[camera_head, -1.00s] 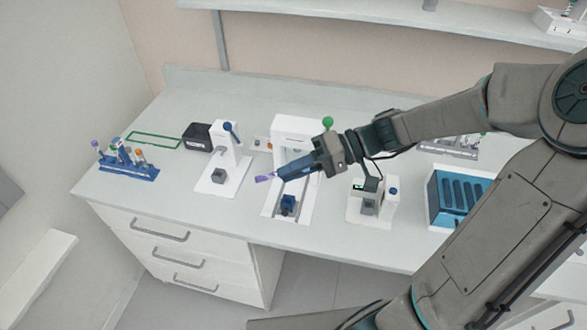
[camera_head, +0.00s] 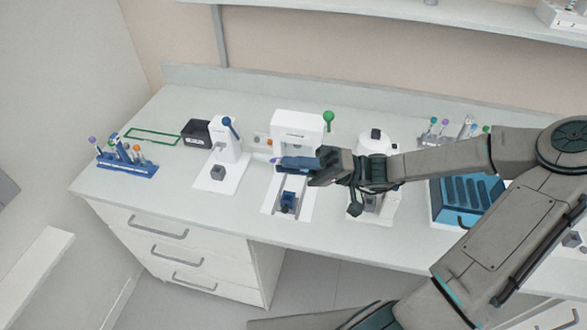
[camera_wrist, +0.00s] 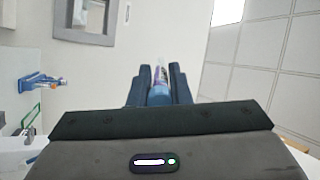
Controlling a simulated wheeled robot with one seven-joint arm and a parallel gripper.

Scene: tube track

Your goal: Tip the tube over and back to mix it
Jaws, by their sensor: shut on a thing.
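My gripper (camera_head: 300,163) is raised in front of the white device with the green-knobbed lever. It is shut on a tube (camera_head: 274,161), which lies about level and points left. The purple and pale end of the tube sticks out past the fingertips. In the wrist view the tube (camera_wrist: 160,78) sits between the two dark blue fingers, and its blue lower part shows there. The rest of it is hidden by the fingers.
The white device (camera_head: 298,123) stands just behind my gripper, with a small blue holder (camera_head: 289,201) on its base. A white device with a blue lever (camera_head: 225,140) and a blue tube rack (camera_head: 126,166) are to the left. A blue slotted tray (camera_head: 466,199) is to the right.

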